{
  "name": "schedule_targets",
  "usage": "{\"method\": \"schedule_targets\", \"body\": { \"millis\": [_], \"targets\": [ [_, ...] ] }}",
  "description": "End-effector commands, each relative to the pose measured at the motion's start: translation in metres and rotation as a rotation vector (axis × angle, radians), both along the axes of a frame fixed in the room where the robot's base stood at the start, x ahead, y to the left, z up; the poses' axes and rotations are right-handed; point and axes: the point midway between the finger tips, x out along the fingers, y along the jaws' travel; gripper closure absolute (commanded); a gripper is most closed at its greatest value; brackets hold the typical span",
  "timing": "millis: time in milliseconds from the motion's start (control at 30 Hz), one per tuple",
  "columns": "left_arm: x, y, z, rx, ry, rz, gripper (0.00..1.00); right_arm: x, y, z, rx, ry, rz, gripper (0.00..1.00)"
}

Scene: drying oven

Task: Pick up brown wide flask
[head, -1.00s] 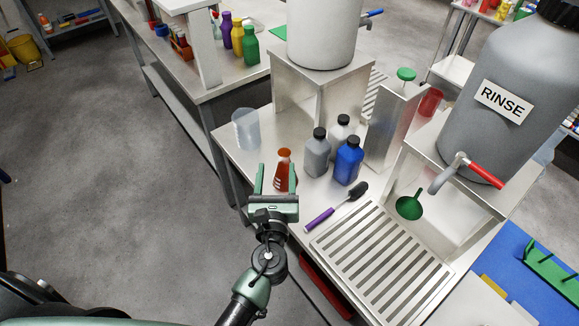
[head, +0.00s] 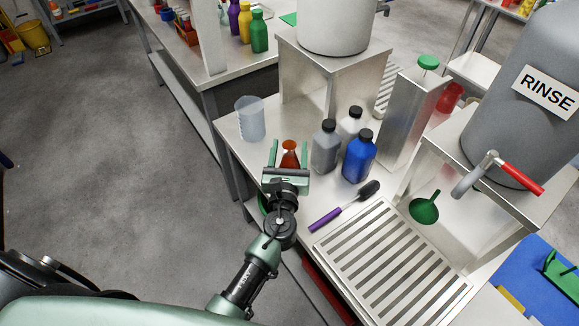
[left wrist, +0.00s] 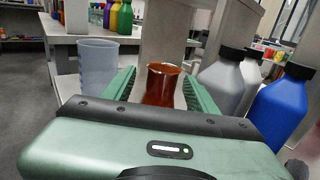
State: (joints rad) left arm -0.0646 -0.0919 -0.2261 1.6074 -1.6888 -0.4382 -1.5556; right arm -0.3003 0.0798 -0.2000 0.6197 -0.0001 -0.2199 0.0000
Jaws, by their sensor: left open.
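The brown wide flask (head: 290,157) stands on the metal bench near its front left edge. In the left wrist view, its reddish-brown body (left wrist: 163,86) shows between the two green fingers. My left gripper (head: 288,160) is open, with one finger on each side of the flask. The gripper body hides the flask's lower part in both views. I cannot tell whether either finger touches the flask. My right gripper is not in view.
A clear beaker (head: 250,119) stands to the left of the flask. Grey (head: 326,147), white (head: 350,126) and blue (head: 359,156) bottles stand close on the right. A purple-handled brush (head: 343,207) lies in front of them, beside a slatted drain rack (head: 385,262).

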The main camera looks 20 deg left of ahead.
Motion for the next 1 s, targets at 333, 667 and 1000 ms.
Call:
{"method": "schedule_targets", "body": {
  "millis": [333, 667, 1000],
  "targets": [
    [0.02, 0.004, -0.001, 0.0, 0.001, -0.001, 0.42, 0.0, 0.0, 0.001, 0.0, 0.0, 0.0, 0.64],
    [0.019, 0.004, -0.001, 0.0, 0.001, -0.001, 1.0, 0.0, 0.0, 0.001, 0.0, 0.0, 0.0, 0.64],
    [0.02, 0.004, 0.002, -0.001, 0.0, 0.0, 1.0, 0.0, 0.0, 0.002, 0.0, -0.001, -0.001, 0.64]
  ]
}}
